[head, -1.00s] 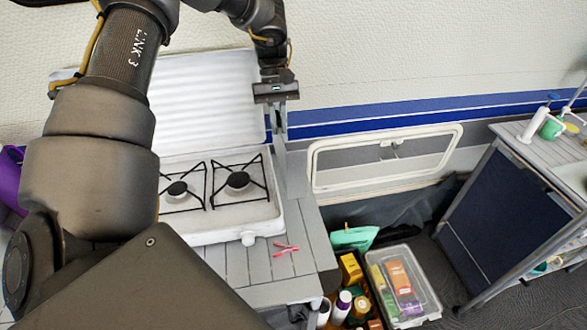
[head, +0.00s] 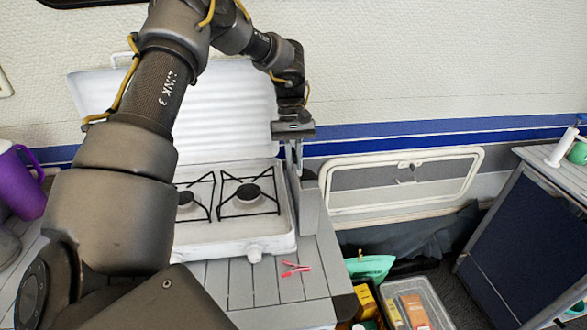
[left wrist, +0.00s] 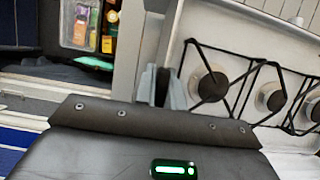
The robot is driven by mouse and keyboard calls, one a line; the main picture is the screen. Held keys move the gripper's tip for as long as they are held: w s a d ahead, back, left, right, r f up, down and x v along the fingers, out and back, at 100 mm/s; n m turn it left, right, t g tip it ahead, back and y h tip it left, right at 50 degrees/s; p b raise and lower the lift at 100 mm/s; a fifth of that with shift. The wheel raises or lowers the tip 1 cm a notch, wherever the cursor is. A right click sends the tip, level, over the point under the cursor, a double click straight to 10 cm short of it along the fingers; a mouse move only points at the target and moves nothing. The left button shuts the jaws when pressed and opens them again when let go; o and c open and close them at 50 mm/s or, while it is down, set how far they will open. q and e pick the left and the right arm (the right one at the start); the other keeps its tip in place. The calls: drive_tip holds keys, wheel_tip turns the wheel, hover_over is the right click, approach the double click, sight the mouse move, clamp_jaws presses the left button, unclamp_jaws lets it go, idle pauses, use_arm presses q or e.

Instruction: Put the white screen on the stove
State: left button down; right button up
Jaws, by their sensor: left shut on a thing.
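The white stove (head: 232,239) stands on the grey slatted counter with its ribbed white lid (head: 225,115) upright behind it. A narrow pale panel, which I take to be the white screen (head: 310,208), stands upright along the stove's right side. My left gripper (head: 295,168) comes down from above at the stove's right rear corner and is shut on this panel's rear end. The fingers partly hide the grip. In the left wrist view the left gripper (left wrist: 162,92) is beside the stove's burners (left wrist: 212,84). My right gripper is not in view.
A red-pink clip-like item (head: 295,268) lies on the counter in front of the panel. A purple mug (head: 24,180) stands at far left. A clear box (head: 415,300) and other goods are below on the right. A framed hatch (head: 405,180) is right of the stove.

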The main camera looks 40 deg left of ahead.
use_arm(q)
drive_tip(key=shift+f, duration=0.65)
drive_tip(key=shift+w, duration=0.1)
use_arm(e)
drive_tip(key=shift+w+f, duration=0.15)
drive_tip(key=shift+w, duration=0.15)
use_arm(q)
drive_tip(key=c, duration=1.5)
unclamp_jaws()
drive_tip(key=shift+f, duration=0.1)
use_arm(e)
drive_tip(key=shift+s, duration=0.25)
